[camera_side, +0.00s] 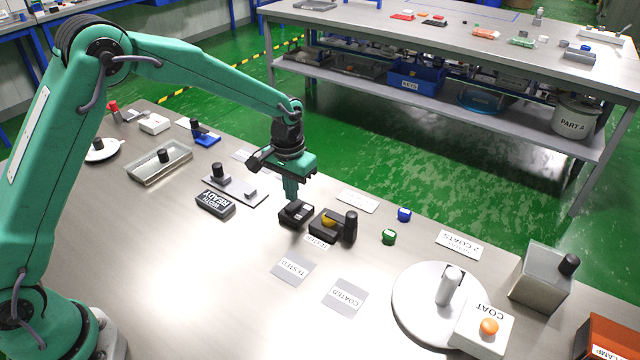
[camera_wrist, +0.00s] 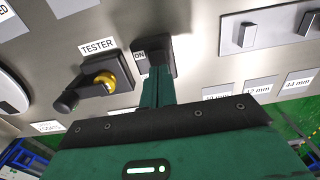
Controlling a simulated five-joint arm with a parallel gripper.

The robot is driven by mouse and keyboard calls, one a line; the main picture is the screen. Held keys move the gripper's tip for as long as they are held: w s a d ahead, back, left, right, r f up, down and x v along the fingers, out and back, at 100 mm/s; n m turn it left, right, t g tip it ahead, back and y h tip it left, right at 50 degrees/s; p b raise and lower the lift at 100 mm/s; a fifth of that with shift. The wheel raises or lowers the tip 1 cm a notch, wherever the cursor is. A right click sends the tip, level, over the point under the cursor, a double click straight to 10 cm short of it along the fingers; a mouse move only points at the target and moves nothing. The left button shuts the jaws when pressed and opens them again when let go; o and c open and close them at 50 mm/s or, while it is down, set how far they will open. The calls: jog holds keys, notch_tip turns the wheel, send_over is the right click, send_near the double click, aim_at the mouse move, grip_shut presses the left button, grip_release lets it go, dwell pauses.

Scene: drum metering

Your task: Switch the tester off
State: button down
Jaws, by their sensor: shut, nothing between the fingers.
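The tester (camera_side: 326,225) is a dark box with a yellow knob and an upright black cylinder beside it. It also shows in the wrist view (camera_wrist: 92,82) beside its TESTER label (camera_wrist: 98,46). A small black switch box (camera_side: 292,217) stands just left of it; in the wrist view the switch box (camera_wrist: 182,53) carries a tag reading ON. My gripper (camera_side: 291,196) is shut and empty, pointing down at the switch box. In the wrist view its fingertips (camera_wrist: 157,72) overlap the box and hide part of it. I cannot tell whether they touch.
TESTED (camera_side: 293,268) and COATED (camera_side: 345,297) cards lie in front. A white turntable (camera_side: 415,310) stands right. The front middle of the table is clear.

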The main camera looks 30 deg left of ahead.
aim_at(297, 202)
notch_tip(297, 202, up, 12)
jog(key=shift+r, duration=0.25)
dwell(0.3)
jog(key=shift+w+d, duration=0.15)
jog(key=shift+w, duration=0.6)
jog(key=shift+f, duration=0.15)
notch_tip(297, 202, down, 14)
jog(key=shift+r, duration=0.1)
dwell(0.8)
